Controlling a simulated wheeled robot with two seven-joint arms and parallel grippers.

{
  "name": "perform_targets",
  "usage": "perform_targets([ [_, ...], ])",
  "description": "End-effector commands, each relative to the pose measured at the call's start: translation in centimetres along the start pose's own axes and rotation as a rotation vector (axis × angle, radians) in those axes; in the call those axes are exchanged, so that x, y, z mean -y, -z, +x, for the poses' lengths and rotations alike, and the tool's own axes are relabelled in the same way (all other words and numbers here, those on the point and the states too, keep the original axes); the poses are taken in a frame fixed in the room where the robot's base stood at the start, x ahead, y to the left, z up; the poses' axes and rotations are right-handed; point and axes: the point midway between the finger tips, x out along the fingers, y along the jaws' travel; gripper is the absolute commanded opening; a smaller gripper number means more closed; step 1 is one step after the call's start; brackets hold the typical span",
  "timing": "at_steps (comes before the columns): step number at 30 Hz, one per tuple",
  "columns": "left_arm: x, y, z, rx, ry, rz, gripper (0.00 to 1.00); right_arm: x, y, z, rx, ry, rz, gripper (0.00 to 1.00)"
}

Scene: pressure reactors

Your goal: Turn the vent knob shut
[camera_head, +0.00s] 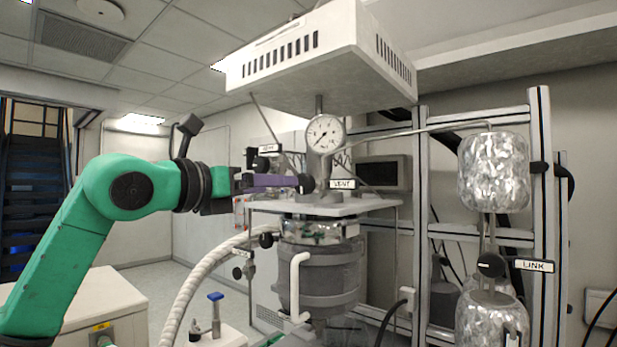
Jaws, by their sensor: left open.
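The vent knob (306,184) is a small black knob on the reactor head, just left of the white tag reading VENT (343,184). My left gripper (292,182) comes in level from the left, with purple fingers pointing right at the knob. Its fingertips are at or very close to the knob's left side; I cannot tell whether they touch it or reach around it. The gripper is open. The finger gap is hard to see from this side. My right gripper is not in view.
A pressure gauge (325,133) stands above the knob, under a white overhead box (315,60). Another black knob (261,164) with a tag sits behind my gripper. The reactor vessel (320,275) and a white hose (190,285) are below. A metal frame (541,200) with foil-wrapped cylinders stands right.

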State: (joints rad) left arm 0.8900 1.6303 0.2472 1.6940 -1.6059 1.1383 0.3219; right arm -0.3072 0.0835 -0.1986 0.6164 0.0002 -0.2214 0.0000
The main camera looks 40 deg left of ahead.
Motion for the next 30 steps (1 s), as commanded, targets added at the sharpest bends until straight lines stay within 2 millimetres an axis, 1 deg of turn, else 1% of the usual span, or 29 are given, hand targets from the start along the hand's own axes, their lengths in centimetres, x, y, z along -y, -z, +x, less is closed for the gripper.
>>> perform_targets([
  [1,0.2,-0.8,1.4,-0.006,0.004,-0.002,0.84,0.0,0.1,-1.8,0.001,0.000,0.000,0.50],
  [6,0.3,-1.1,6.0,-0.005,0.005,-0.002,0.84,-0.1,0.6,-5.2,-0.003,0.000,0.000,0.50],
  [9,0.3,-0.9,8.2,-0.004,0.006,-0.002,0.84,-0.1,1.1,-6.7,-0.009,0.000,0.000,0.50],
  [12,0.3,-0.6,9.5,-0.002,0.006,-0.002,0.84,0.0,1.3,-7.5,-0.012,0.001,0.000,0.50],
  [14,0.2,-0.4,9.9,0.000,0.005,0.000,0.84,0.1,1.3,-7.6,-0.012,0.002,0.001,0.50],
  [21,0.1,0.1,10.1,-0.001,0.004,0.001,0.84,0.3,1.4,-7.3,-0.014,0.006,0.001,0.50],
  [22,0.1,0.1,10.1,-0.001,0.004,0.001,0.77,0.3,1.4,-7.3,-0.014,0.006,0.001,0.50],
  [23,0.1,0.1,10.1,-0.001,0.004,0.001,0.65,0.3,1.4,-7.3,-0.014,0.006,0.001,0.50],
  [24,0.1,0.1,10.1,-0.001,0.004,0.001,0.50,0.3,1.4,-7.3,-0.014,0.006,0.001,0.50],
  [26,0.1,0.0,10.1,-0.001,0.004,0.001,0.27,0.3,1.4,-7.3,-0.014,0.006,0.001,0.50],
  [27,0.1,0.0,10.1,-0.001,0.004,0.001,0.12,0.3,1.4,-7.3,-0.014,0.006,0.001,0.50],
  [28,0.1,0.0,10.1,-0.001,0.004,0.001,0.00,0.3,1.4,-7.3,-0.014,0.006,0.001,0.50],
  [30,0.1,0.0,10.1,-0.001,0.004,0.001,0.00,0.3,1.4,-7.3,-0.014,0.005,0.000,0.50],
])
